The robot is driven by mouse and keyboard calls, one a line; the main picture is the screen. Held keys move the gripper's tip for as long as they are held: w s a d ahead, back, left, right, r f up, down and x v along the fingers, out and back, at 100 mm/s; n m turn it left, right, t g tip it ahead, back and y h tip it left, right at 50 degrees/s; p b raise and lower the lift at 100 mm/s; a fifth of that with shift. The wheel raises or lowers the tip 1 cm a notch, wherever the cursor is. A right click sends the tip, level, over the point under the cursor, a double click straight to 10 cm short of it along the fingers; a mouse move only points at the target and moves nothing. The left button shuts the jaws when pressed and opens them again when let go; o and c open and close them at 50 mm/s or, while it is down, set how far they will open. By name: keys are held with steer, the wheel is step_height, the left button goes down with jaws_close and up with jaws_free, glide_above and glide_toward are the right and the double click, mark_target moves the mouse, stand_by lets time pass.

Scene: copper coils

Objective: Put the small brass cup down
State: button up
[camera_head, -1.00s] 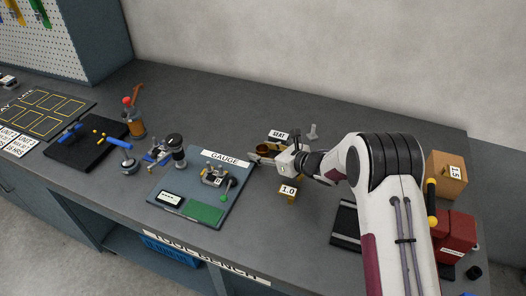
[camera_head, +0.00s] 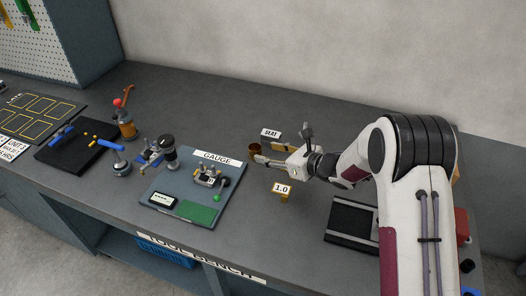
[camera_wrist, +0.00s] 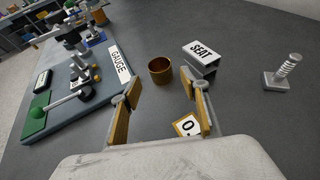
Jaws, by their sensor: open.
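The small brass cup (camera_head: 255,148) stands upright on the dark grey bench, just right of the gauge board, and its open top shows in the wrist view (camera_wrist: 160,70). My gripper (camera_wrist: 160,86) is open and empty. Its two brass-coloured fingers are spread apart, and the cup stands just beyond their tips, seemingly clear of both. In the head view my gripper (camera_head: 262,161) reaches in from the right, with its tips close to the cup.
The SEAT block (camera_wrist: 203,58) stands right of the cup, and a bolt-like metal post (camera_wrist: 284,72) is farther right. The gauge board (camera_head: 217,181) lies left. A 1.0 tag block (camera_head: 283,190) stands in front. Bare bench lies behind the cup.

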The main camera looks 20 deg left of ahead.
steer(key=shift+v, duration=2.45)
